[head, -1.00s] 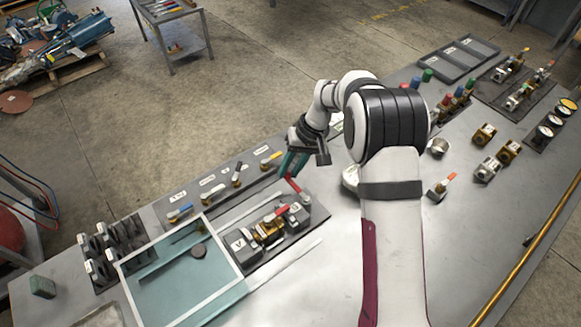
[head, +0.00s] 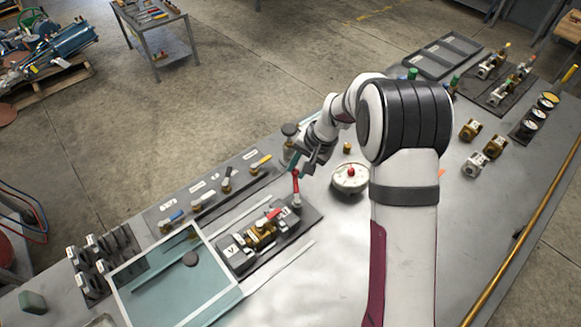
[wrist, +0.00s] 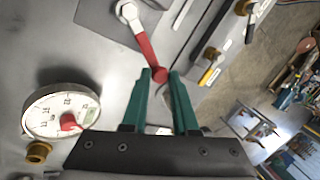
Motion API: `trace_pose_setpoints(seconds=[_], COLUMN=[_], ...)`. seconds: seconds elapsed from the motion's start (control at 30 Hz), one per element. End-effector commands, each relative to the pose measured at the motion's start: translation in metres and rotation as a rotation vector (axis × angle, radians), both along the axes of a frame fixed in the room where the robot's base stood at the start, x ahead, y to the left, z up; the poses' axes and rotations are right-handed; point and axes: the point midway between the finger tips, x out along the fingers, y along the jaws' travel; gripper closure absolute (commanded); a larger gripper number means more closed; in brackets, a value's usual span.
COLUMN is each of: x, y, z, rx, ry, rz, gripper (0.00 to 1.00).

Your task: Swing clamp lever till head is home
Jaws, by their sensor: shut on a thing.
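The red clamp lever (head: 296,186) stands out from a pale pivot at the right end of the dark clamp fixture (head: 313,217). In the wrist view the lever (wrist: 144,45) runs from its pivot at the top down to a rounded red tip between my green fingers. My gripper (wrist: 165,78) is shut on the lever's tip; the gripper (head: 294,160) also shows in the head view at the lever's far end. A brass valve (head: 262,236) with a red handle sits in the fixture. I cannot tell whether the clamp head touches it.
A round dial gauge (head: 350,178) stands close to the right of my gripper. A strip with several colored-handle valves (head: 226,182) lies behind the fixture. A teal-floored tray (head: 124,298) is at the left. The bench right of the fixture is mostly clear.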

Motion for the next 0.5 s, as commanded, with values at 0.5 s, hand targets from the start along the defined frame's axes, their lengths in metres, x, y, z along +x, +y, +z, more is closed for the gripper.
trace_pose_setpoints(seconds=[0.5], x=[-0.009], y=[-0.035], z=[-0.002], rx=[-0.003], ry=[0.003], rz=[-0.484], gripper=[1.0])
